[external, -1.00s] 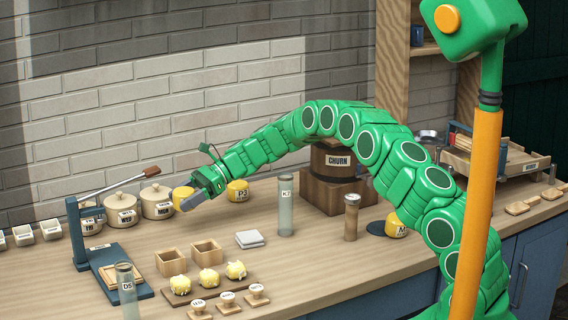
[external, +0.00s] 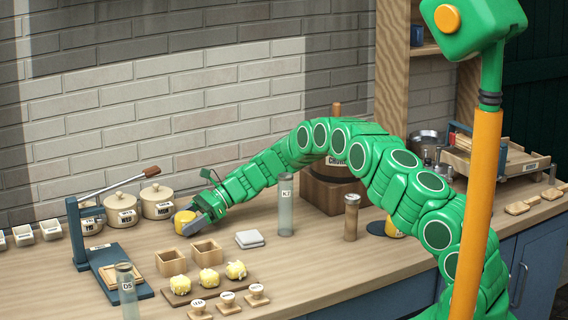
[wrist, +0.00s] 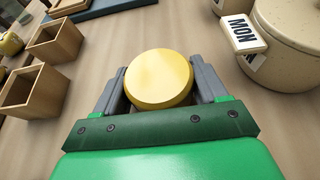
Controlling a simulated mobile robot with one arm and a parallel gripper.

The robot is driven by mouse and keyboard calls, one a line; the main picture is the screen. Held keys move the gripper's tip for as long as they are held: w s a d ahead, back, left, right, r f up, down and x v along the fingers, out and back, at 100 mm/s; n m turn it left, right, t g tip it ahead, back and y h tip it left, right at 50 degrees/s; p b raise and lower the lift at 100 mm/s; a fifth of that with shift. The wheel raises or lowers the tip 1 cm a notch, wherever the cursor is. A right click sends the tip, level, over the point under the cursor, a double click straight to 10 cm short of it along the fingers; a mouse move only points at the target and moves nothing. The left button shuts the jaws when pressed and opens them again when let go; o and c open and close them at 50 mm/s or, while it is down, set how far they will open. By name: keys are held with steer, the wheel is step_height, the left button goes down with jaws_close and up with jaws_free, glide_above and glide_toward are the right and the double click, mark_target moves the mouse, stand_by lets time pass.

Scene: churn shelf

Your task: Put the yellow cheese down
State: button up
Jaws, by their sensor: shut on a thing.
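The yellow cheese (external: 184,222) is a round disc held at the end of my arm, in front of the lidded pots. In the wrist view the cheese (wrist: 159,77) sits between both grey fingers, which close on its sides. My gripper (external: 194,225) is low over the wooden counter (external: 330,265). I cannot tell whether the cheese touches the counter.
A lidded pot (external: 156,202) stands close behind the cheese; the same pot is at the right in the wrist view (wrist: 295,45). Two open wooden boxes (external: 207,251) stand in front, and a glass tube (external: 286,208) to the right. Bare counter lies around the cheese.

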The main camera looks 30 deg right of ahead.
mark_target(195, 213)
steer(key=o, duration=1.1)
steer(key=shift+o, duration=0.2)
steer(key=shift+r, duration=0.1)
steer(key=shift+d+r, duration=0.1)
steer(key=shift+d, duration=0.1)
steer(key=shift+v, duration=1.2)
step_height(195, 213, up, 6)
steer(key=shift+d, duration=0.15)
steer(key=shift+r, duration=0.6)
